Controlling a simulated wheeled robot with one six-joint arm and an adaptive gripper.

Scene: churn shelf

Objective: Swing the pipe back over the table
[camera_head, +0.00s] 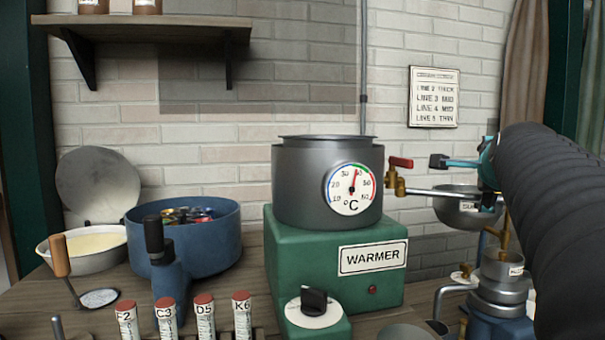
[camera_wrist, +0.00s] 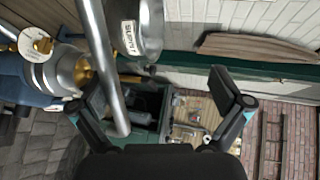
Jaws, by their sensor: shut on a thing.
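A thin grey metal pipe (camera_head: 428,192) runs right from the brass tap (camera_head: 397,185) with a red handle beside the warmer pot. It passes in front of a steel bowl (camera_head: 462,212) whose label is partly hidden. In the wrist view the pipe (camera_wrist: 108,70) comes down from the top edge, past the bowl (camera_wrist: 141,30), to between the fingers near the left one. My gripper (camera_head: 462,175), black and teal, is at the pipe's right part and shut on it. In the wrist view my gripper (camera_wrist: 160,105) shows its fingers spread wide; the exact contact is hard to see.
The green warmer (camera_head: 335,260) carries the dial pot (camera_head: 305,180). A blue tub (camera_head: 215,235), a cream dish (camera_head: 92,245) and several red-capped tubes (camera_head: 166,318) stand left and in front. Metal cups (camera_head: 503,268) on a blue base stand below the bowl. A shelf (camera_head: 145,22) is on the wall.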

